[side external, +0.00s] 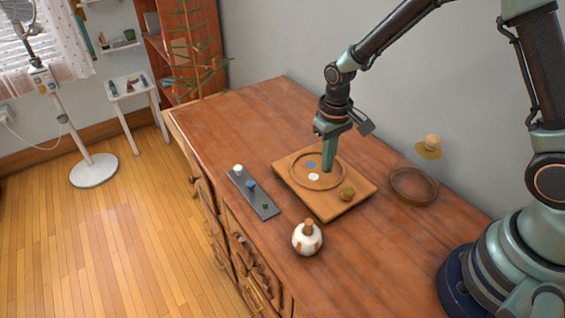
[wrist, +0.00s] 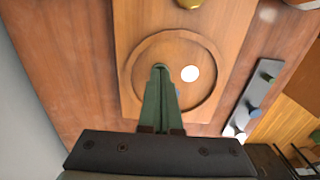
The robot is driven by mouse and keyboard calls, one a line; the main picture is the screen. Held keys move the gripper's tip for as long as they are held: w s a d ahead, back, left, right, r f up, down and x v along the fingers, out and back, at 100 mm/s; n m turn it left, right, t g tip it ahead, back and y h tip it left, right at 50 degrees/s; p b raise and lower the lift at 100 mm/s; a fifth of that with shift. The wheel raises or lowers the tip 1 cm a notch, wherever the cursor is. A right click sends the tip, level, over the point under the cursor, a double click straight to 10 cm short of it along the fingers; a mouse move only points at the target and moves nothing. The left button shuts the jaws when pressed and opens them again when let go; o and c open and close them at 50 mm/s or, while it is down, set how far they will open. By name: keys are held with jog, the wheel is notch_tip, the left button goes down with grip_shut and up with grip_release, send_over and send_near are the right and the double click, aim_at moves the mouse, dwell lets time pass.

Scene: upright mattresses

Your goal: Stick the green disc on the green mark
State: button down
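My gripper (side external: 329,168) points down inside the round raised rim on the wooden board (side external: 293,183). Its green fingers (wrist: 160,68) look closed together in the wrist view, with their tips low over the board. I cannot make out a green disc between them. Inside the rim, a white round spot (side external: 313,177) lies beside the tips and a blue one (side external: 311,164) lies close by. No green mark shows on the board; the fingers hide part of it. A small green piece (side external: 265,205) is at the near end of a grey strip (side external: 257,196), which also carries a white piece (side external: 238,168) and a blue piece (side external: 250,185).
A white round pot with a wooden top (side external: 307,239) stands in front. A brown ring-shaped dish (side external: 414,186) lies to the right. The far left of the tabletop (side external: 250,120) is clear.

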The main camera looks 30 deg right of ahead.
jog(key=shift+r, duration=2.5)
jog(key=shift+r, duration=0.3)
jog(key=s+d+r+t, duration=0.2)
jog(key=s+r, duration=0.4)
jog(key=r, duration=0.2)
jog(key=s+d+r+t, duration=0.2)
jog(key=s+r, duration=0.3)
jog(key=r, duration=0.3)
jog(key=shift+s+d+t, duration=0.2)
jog(key=shift+s+t, duration=0.15)
jog(key=shift+t, duration=0.45)
